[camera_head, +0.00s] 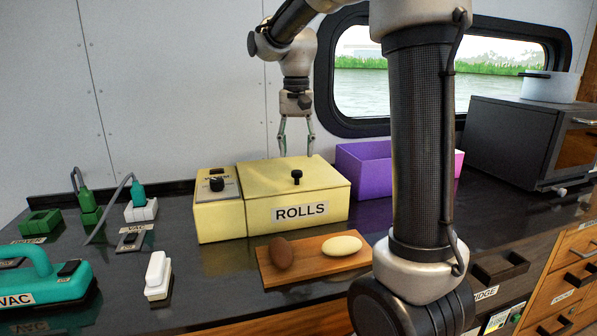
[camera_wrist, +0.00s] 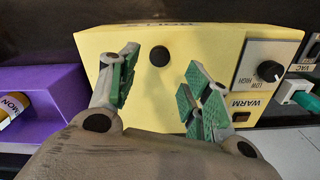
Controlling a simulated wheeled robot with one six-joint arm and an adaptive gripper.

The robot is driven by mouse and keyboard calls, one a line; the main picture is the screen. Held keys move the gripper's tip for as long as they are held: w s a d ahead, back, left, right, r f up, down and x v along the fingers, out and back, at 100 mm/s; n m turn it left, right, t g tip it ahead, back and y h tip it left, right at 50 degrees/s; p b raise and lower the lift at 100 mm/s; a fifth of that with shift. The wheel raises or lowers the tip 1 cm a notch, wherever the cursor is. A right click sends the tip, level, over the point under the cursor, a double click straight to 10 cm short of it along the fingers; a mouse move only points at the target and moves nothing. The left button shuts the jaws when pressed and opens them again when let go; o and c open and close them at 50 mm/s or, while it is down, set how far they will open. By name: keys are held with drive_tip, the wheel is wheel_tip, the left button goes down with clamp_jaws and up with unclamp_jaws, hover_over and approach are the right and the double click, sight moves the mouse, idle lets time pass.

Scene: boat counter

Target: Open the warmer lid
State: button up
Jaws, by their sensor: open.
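The warmer (camera_head: 272,217) is a yellow box labelled ROLLS on the dark counter. Its lid (camera_head: 270,178) lies flat and closed on top, with a black knob (camera_head: 297,176) in the middle. My gripper (camera_head: 296,153) is open and empty, fingers pointing down, above the back part of the lid. In the wrist view the two green-padded fingers (camera_wrist: 160,92) are spread, with the lid's knob (camera_wrist: 159,56) showing between and beyond them. The control panel with a dial (camera_wrist: 269,71) is beside the lid.
A wooden board (camera_head: 312,262) with a brown roll and a pale roll lies in front of the warmer. A purple bin (camera_head: 365,171) stands to its right. Green and white plugs with cords are at left, near a teal vacuum (camera_head: 45,280).

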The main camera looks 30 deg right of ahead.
sight(297, 171)
wheel_tip(297, 171, down, 8)
drive_tip(key=shift+r, duration=0.25)
drive_tip(key=shift+c, duration=0.2)
clamp_jaws()
